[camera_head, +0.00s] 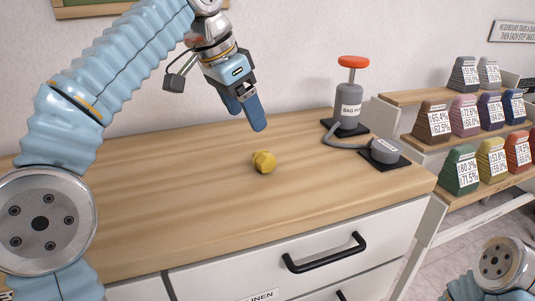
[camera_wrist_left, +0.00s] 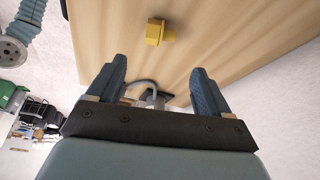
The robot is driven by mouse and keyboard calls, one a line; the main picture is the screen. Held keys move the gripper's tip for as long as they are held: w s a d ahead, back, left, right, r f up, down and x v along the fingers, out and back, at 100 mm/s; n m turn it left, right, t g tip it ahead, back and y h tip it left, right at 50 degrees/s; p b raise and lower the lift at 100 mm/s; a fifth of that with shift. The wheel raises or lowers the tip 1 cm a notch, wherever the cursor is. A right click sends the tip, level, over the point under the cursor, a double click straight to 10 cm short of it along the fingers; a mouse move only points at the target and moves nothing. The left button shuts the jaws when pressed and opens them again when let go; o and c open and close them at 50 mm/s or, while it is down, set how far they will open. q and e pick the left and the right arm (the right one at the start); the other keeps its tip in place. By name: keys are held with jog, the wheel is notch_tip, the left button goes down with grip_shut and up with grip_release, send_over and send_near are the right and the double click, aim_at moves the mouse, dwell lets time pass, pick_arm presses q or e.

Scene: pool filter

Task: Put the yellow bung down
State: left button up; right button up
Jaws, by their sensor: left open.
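The yellow bung (camera_head: 264,162) lies on the wooden counter top (camera_head: 190,190), on its own near the middle. It also shows in the left wrist view (camera_wrist_left: 159,32), beyond my fingers and apart from them. My left gripper (camera_head: 247,118) is open and empty, in the air above and behind the bung in the head view. Its two blue fingers (camera_wrist_left: 157,85) stand well apart in the left wrist view. My right gripper is not in view; only a part of my right arm shows at the lower right of the head view.
A grey pump (camera_head: 348,100) with a red knob stands at the counter's back right, joined by a hose to a grey round piece (camera_head: 386,150). Shelves of coloured, labelled blocks (camera_head: 461,170) stand at the right. A drawer with a black handle (camera_head: 325,254) is below. The counter around the bung is clear.

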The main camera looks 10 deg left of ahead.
aim_at(263, 152)
pick_arm(q)
jog(key=x, duration=1.1)
jog(key=shift+s+d+f, duration=0.1)
jog(key=shift+f, duration=0.3)
jog(key=c, duration=1.1)
